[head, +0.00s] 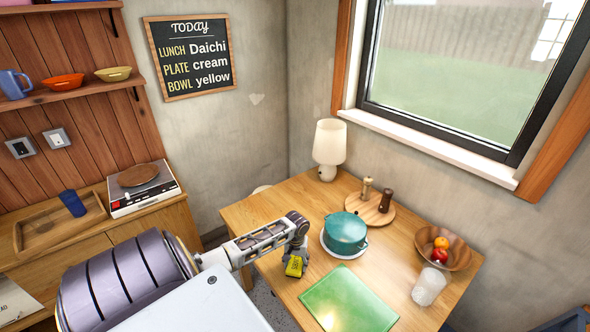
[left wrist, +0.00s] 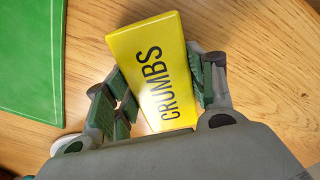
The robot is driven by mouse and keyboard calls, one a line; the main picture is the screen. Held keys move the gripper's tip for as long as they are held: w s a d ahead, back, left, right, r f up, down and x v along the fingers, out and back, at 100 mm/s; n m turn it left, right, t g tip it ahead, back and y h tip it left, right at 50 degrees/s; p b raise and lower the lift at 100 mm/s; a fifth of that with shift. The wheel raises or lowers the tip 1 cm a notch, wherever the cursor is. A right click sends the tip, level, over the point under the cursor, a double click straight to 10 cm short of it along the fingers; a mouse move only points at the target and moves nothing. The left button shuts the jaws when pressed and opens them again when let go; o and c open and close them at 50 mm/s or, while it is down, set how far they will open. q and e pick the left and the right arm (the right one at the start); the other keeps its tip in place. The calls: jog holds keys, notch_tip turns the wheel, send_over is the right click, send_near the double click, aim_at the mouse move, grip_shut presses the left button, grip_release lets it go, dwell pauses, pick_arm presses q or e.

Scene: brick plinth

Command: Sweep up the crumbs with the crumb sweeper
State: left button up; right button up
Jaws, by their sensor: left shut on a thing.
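The crumb sweeper is a yellow block lettered "CRUMBS" (left wrist: 162,70); it also shows in the head view (head: 295,266). My left gripper (head: 297,255) is shut on it, with one finger on each side in the left wrist view (left wrist: 160,95). The sweeper is over the wooden table (head: 260,215), left of the green mat; I cannot tell whether it touches the tabletop. No crumbs can be made out in either view. My right gripper is not in view.
A green mat (head: 348,300) lies at the table's front. Behind it are a teal pot (head: 346,230), a round board with two mills (head: 375,213) and a lamp (head: 329,145). The table's left part is clear.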

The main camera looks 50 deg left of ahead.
aim_at(311, 256)
pick_arm(q)
jog(key=shift+w+d+b, duration=0.2)
jog(key=shift+w+b, duration=0.15)
jog(key=shift+w, duration=1.55)
jog(key=shift+w, duration=0.1)
jog(key=shift+w+d+f+b, duration=0.15)
jog(key=shift+w+b, duration=0.6)
jog(key=shift+w, duration=1)
jog(key=shift+w+d, duration=0.1)
jog(key=shift+w, duration=0.05)
